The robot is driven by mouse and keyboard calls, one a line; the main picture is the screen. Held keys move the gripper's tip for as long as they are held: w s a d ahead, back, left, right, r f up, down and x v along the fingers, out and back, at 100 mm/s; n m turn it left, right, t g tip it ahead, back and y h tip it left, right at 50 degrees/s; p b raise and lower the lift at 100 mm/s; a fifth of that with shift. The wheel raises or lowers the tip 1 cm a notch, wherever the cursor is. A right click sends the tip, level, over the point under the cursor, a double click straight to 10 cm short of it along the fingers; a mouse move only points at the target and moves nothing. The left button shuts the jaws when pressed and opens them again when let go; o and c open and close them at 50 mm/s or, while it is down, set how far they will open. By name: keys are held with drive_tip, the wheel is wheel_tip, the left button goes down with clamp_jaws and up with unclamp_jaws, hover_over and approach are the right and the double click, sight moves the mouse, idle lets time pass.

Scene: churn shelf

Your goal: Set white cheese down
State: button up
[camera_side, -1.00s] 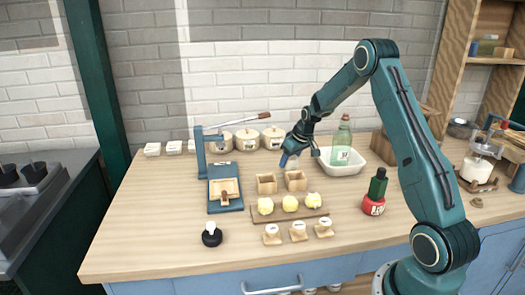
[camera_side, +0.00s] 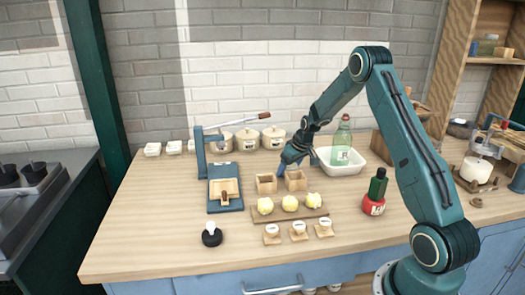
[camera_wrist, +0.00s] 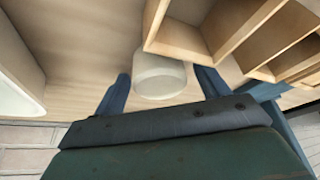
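The white cheese (camera_wrist: 160,77) is a short pale cylinder, seen in the wrist view close over the light wood worktop. My gripper (camera_wrist: 161,78) has its two blue fingers on either side of it. A narrow gap shows between the cheese and each finger, so the gripper looks open around it. In the side view my gripper (camera_side: 281,170) points down at the worktop, just behind two small open wooden boxes (camera_side: 266,184). The cheese is hidden there. A wooden box wall (camera_wrist: 152,25) stands close beside the cheese in the wrist view.
A white tray (camera_side: 347,169) with a green bottle (camera_side: 342,142) stands to the right. Lidded pots (camera_side: 247,140) stand behind, and a blue press (camera_side: 225,190) stands left. A board (camera_side: 262,217) with yellow lumps lies in front. The worktop's left part is mostly clear.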

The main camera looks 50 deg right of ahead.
drive_tip(key=shift+r, duration=0.15)
drive_tip(key=v, duration=1.2)
idle(0.7)
drive_tip(key=s+a+r+n, duration=0.1)
drive_tip(key=s+a+r, duration=0.4)
drive_tip(key=a, duration=0.4)
drive_tip(key=s+a+r, duration=0.3)
drive_tip(key=a+r, duration=0.5)
drive_tip(key=a, duration=0.1)
drive_tip(key=s+a, duration=0.6)
drive_tip(key=s, duration=0.2)
drive_tip(key=s+a+n+t, duration=0.1)
drive_tip(key=s+a, duration=0.5)
drive_tip(key=s, duration=0.3)
drive_tip(key=shift+s+r+y, duration=0.15)
drive_tip(key=shift+s+y, duration=0.15)
drive_tip(key=shift+y, duration=0.1)
